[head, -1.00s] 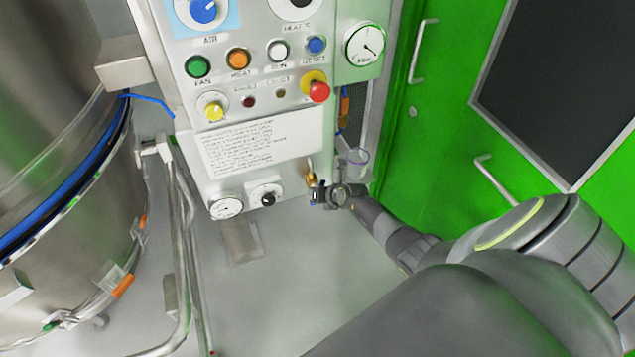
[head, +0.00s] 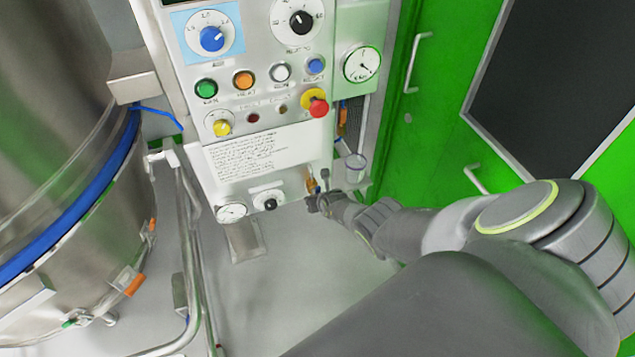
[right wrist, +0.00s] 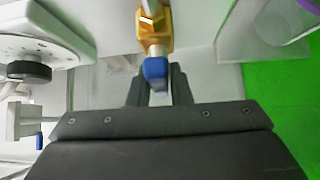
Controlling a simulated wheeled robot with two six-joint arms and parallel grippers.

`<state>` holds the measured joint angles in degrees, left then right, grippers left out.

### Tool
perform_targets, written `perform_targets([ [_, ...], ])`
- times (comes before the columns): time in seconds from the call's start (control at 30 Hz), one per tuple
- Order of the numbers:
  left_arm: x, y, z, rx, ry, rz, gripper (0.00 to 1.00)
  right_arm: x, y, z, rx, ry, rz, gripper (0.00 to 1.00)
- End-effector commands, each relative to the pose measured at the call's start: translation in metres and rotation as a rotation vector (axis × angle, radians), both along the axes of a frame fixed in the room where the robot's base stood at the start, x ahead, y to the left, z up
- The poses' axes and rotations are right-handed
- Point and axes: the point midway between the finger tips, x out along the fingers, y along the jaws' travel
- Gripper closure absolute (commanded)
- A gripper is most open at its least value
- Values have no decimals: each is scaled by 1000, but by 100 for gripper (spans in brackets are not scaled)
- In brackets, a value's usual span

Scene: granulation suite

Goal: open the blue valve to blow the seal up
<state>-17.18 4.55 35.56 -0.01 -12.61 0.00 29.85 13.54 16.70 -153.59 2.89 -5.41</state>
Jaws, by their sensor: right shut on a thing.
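The blue valve (right wrist: 156,70) is a brass fitting with a blue lever, in the middle of the right wrist view. In the head view its brass body (head: 309,181) is low on the panel's right side. My right gripper (right wrist: 158,90) is shut on the blue lever, whose end lies between the fingers. In the head view the right gripper (head: 318,203) is just below the brass body, and the lever is mostly hidden. The seal (head: 78,203) is a broad blue band around the steel vessel at left. My left gripper is not in view.
The control panel (head: 265,153) carries several buttons, knobs and a red emergency stop (head: 317,103). A small gauge (head: 232,212) and a black knob (head: 268,201) sit along its lower edge. A clear cup (head: 355,167) is close right of the valve. Steel pipework (head: 190,270) stands beside the vessel.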

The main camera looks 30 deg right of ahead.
Motion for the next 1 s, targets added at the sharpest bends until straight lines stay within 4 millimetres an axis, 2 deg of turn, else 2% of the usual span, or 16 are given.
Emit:
perform_targets([
  [0.3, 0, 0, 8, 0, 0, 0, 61, 0, -1, 5, -43, 6, 2, 100],
  [0.87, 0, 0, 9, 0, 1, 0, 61, -1, 0, 5, -51, 9, 3, 100],
  [0.9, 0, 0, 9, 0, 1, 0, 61, -1, 0, 5, -51, 9, 3, 77],
  [1.0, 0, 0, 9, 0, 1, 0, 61, -1, 0, 5, -51, 10, 3, 64],
])
